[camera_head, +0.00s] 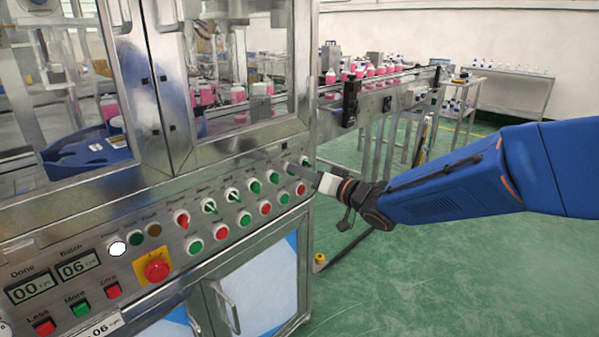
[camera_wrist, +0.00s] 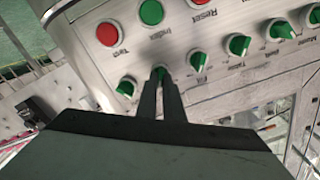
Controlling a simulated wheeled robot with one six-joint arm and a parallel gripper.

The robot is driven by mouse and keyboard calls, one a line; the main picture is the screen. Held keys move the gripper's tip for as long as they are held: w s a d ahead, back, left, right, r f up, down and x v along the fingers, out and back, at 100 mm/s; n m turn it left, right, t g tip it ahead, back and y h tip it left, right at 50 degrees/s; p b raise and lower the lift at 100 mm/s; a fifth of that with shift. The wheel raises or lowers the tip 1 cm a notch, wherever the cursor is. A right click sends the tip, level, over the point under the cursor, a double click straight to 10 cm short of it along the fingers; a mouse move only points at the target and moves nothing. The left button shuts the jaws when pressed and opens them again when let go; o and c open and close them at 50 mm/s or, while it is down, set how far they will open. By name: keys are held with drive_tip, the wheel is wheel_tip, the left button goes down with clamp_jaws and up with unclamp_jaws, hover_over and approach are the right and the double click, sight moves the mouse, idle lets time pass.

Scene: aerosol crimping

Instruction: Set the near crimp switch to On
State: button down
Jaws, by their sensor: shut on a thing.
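A row of green rotary switches runs along the upper part of the machine's panel. My gripper (camera_head: 293,168) reaches in from the right to the right end of this row. In the wrist view my gripper (camera_wrist: 160,78) has its two fingers closed on a green switch knob (camera_wrist: 160,70), second from the end of the row. The fingers cover most of this knob, so its pointing direction is hard to tell. I cannot read its label, nor tell which switch is the near crimp one. The end knob (camera_wrist: 127,87) and the neighbouring knob (camera_wrist: 198,60) stand free on either side.
Below the row are green and red buttons, including a red one (camera_wrist: 108,34) and a green one (camera_wrist: 151,12). A red emergency stop (camera_head: 156,269) sits on a yellow plate. A conveyor (camera_head: 385,82) with pink bottles lies behind. Green floor (camera_head: 450,260) is free at right.

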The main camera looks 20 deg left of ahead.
drive_tip(key=c, duration=1.9)
unclamp_jaws()
drive_tip(key=shift+d, duration=0.1)
drive_tip(key=v, duration=1.7)
drive_tip(key=shift+s+d, duration=0.15)
